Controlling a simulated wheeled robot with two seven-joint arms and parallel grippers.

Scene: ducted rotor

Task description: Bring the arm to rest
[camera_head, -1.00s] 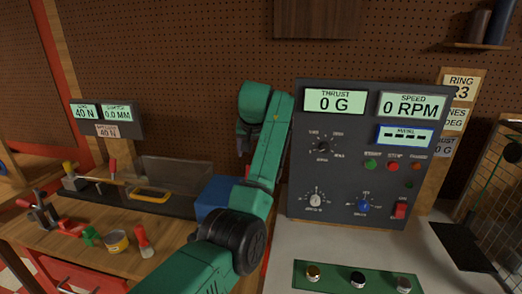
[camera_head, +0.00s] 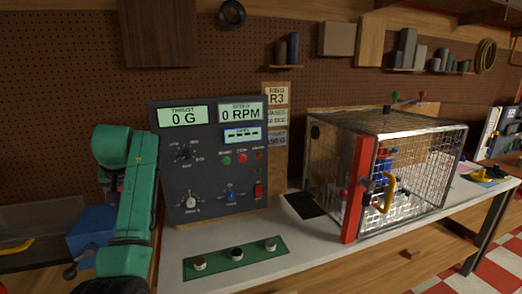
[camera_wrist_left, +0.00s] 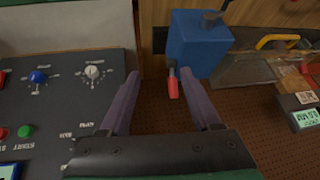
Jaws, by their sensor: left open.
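My green left arm (camera_head: 128,205) stands bent at the left of the head view, just left of the grey control panel (camera_head: 207,165). Its gripper is mostly hidden behind the arm there. In the left wrist view the left gripper (camera_wrist_left: 159,74) is open, with two purple-grey fingers apart and nothing between them. A blue block-shaped device (camera_wrist_left: 198,42) with a red-tipped handle (camera_wrist_left: 172,84) lies beyond the fingertips, apart from them. The panel's knobs show at the left of that view. My right gripper is not in view.
A mesh cage (camera_head: 400,175) with a red post and yellow handle stands right of the panel on the white bench (camera_head: 300,235). A green strip (camera_head: 235,258) with three knobs lies before the panel. The bench between strip and cage is clear.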

